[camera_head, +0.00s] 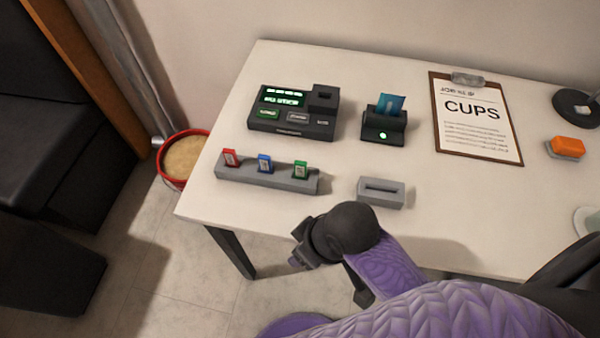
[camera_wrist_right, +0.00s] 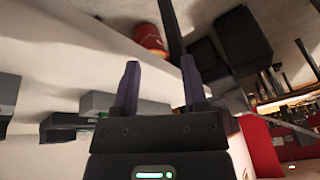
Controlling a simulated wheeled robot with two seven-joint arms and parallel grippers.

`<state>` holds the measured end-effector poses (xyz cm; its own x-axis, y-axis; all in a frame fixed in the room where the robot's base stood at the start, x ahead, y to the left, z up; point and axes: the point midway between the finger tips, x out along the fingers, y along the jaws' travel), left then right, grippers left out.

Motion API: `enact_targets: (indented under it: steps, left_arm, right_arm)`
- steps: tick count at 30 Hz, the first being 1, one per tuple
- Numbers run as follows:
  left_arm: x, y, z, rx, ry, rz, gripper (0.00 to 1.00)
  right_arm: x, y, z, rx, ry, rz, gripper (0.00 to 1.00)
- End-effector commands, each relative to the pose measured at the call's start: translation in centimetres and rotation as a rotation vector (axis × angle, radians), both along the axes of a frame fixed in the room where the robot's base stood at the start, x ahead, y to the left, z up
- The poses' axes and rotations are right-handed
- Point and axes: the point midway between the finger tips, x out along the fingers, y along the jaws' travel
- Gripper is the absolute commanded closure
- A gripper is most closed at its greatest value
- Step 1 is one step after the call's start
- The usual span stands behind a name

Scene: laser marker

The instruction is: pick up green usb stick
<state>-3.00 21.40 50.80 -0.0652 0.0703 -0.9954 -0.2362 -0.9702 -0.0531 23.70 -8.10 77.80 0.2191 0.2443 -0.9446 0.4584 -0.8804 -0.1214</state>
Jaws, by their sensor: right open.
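The green USB stick (camera_head: 301,168) stands upright in the right-hand place of a long grey holder (camera_head: 262,181) on the table. A red stick (camera_head: 230,157) and a blue stick (camera_head: 264,163) stand in the same holder to its left. My right gripper (camera_head: 302,252) is in front of the table's near edge, below and apart from the green stick in the head view. In the right wrist view its two fingers (camera_wrist_right: 160,85) are spread with nothing between them. I cannot make out the green stick there. My left gripper is not in view.
A grey slotted block (camera_head: 381,192) sits right of the holder on the white table (camera_head: 470,210). Behind are a dark machine (camera_head: 293,114), a card reader (camera_head: 383,128) and a clipboard (camera_head: 475,120). An orange-topped block (camera_head: 566,147) lies right. A red bin (camera_head: 183,158) stands left.

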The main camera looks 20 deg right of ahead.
Motion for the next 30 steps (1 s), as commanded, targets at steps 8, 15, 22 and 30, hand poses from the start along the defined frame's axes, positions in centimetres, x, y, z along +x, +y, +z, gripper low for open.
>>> enact_targets:
  steps: [8,15,22,30]
  left_arm:
    - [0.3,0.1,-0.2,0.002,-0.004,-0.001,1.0]
    - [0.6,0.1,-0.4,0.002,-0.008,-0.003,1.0]
    - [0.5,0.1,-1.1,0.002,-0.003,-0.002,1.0]
    - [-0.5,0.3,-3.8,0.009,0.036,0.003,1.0]
  right_arm:
    - [7.5,3.0,3.7,-0.053,-0.002,0.424,0.44]
    - [13.7,-2.2,9.7,-0.27,0.117,0.565,0.44]
    - [14.9,-4.0,10.6,-0.308,0.155,0.553,0.44]
    - [14.7,-4.1,5.5,-0.305,0.154,0.555,0.44]
